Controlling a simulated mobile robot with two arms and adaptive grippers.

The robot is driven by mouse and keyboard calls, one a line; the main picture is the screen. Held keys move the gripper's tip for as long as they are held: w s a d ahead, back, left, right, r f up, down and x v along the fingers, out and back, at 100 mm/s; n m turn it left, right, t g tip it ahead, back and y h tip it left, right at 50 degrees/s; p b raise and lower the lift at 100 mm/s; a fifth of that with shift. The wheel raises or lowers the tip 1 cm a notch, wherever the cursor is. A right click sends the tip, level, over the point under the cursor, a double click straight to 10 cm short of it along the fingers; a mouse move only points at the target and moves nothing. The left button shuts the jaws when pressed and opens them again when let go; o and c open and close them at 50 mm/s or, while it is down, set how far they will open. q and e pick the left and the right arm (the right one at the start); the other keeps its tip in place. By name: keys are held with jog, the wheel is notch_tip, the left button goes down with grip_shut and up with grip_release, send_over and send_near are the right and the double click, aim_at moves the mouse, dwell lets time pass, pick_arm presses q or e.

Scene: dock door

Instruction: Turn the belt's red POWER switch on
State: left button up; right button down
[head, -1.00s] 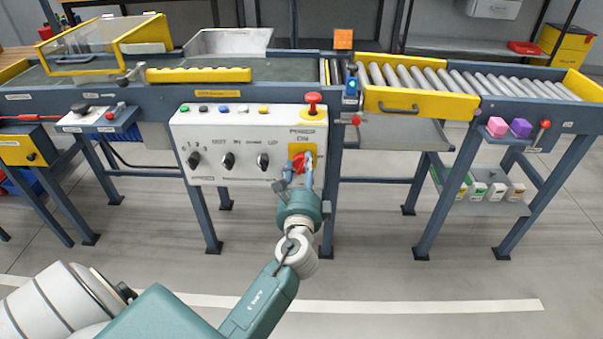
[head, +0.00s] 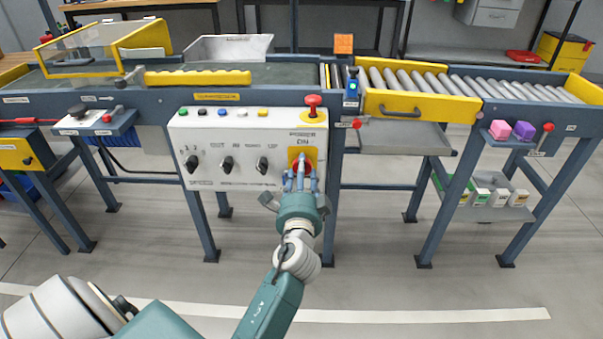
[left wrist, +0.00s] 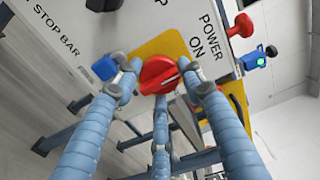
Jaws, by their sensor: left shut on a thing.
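The red POWER switch (head: 302,164) is a round knob on a yellow plate (head: 318,156), at the lower right of the white control panel (head: 222,126). My left gripper (head: 300,179) is shut on the knob, its blue fingers reaching up from below. In the left wrist view the red knob (left wrist: 158,74) sits between the fingers, with a small white mark near its right edge. The words POWER and ON are printed beside it. The fingers partly hide the knob, so its exact setting is hard to read. My right gripper is not in view.
A red mushroom button (head: 313,102) stands on the panel's top right, just above the switch. Black knobs (head: 227,164) are to the left, with several coloured buttons along the top. A yellow roller gate (head: 420,104) is on the right. The floor in front is clear.

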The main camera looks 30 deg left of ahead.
pick_arm(q)
jog(key=shift+w+d+f, duration=0.1)
jog(key=shift+d+f, duration=0.1)
jog(key=shift+d, duration=0.1)
jog(key=o, duration=0.8)
jog(key=shift+o, duration=0.3)
jog(key=shift+w+d, duration=0.1)
jog(key=shift+r, duration=0.1)
notch_tip(320, 180, up, 10)
